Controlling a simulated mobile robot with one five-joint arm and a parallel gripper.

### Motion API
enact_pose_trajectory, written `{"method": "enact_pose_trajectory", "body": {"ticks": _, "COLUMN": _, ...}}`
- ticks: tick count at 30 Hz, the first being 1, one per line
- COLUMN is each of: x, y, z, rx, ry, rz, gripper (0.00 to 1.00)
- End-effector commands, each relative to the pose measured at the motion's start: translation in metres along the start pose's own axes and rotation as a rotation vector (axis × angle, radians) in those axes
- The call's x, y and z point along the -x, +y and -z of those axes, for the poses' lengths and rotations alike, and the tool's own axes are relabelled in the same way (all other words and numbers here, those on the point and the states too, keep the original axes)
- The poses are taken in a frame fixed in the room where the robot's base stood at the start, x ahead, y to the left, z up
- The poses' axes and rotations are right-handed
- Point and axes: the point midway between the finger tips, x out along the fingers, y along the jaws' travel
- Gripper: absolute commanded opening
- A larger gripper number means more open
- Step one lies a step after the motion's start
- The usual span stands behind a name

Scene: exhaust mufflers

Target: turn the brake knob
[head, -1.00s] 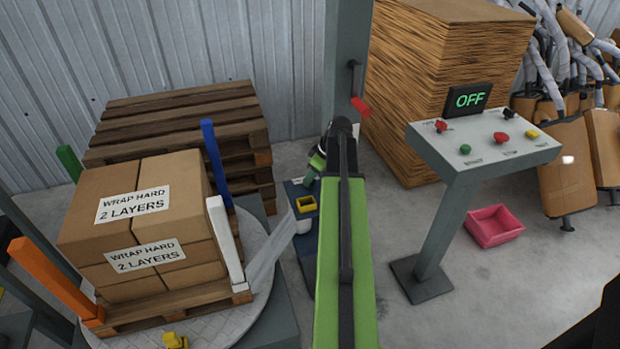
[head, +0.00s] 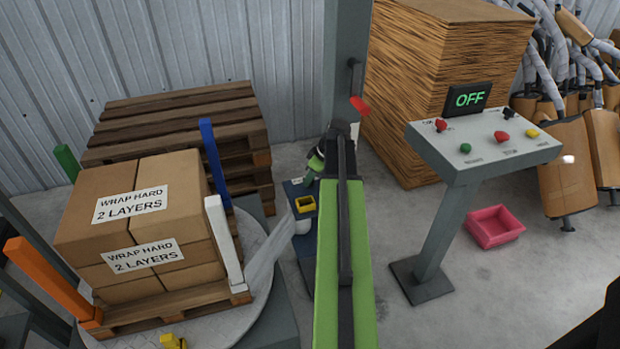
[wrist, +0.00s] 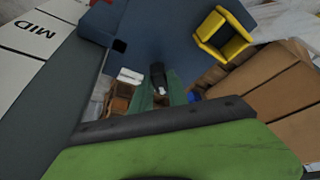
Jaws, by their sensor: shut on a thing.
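A small black knob with a white mark (wrist: 158,76) shows in the wrist view on a blue-grey carriage (wrist: 165,40); I take it as the brake knob. My gripper (wrist: 161,90) has its two green fingers on either side of the knob and is shut on it. The fingertip contact is small and dark in this view. In the head view the gripper (head: 315,162) is partly hidden by my arm, beside the column, and the knob cannot be made out there. A yellow square frame (wrist: 223,37) is on the carriage, right of the knob.
A control console (head: 484,142) with a display reading OFF stands at right. A pink bin (head: 494,228) lies on the floor. A white MID label (wrist: 38,32) is at left in the wrist view.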

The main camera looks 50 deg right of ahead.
Motion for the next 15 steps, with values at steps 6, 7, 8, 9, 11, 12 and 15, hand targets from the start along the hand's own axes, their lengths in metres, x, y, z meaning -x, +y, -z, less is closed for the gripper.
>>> {"method": "enact_pose_trajectory", "body": {"ticks": 6, "x": 0.0, "y": -0.0012, "z": -0.0001, "rx": -0.041, "ry": 0.0, "rz": -0.018, "gripper": 0.0}}
{"method": "enact_pose_trajectory", "body": {"ticks": 7, "x": 0.0, "y": -0.0015, "z": -0.0001, "rx": -0.054, "ry": -0.001, "rz": -0.023, "gripper": 0.0}}
{"method": "enact_pose_trajectory", "body": {"ticks": 8, "x": 0.0, "y": -0.0018, "z": -0.0002, "rx": -0.066, "ry": -0.001, "rz": -0.028, "gripper": 0.0}}
{"method": "enact_pose_trajectory", "body": {"ticks": 9, "x": 0.0, "y": -0.0021, "z": -0.0002, "rx": -0.088, "ry": -0.001, "rz": -0.037, "gripper": 0.0}}
{"method": "enact_pose_trajectory", "body": {"ticks": 11, "x": 0.0, "y": -0.0025, "z": -0.0002, "rx": -0.123, "ry": 0.0, "rz": -0.053, "gripper": 0.0}}
{"method": "enact_pose_trajectory", "body": {"ticks": 12, "x": 0.0, "y": -0.003, "z": -0.0002, "rx": -0.151, "ry": 0.0, "rz": -0.063, "gripper": 0.0}}
{"method": "enact_pose_trajectory", "body": {"ticks": 15, "x": 0.0, "y": -0.0036, "z": -0.0003, "rx": -0.229, "ry": -0.001, "rz": -0.096, "gripper": 0.0}}
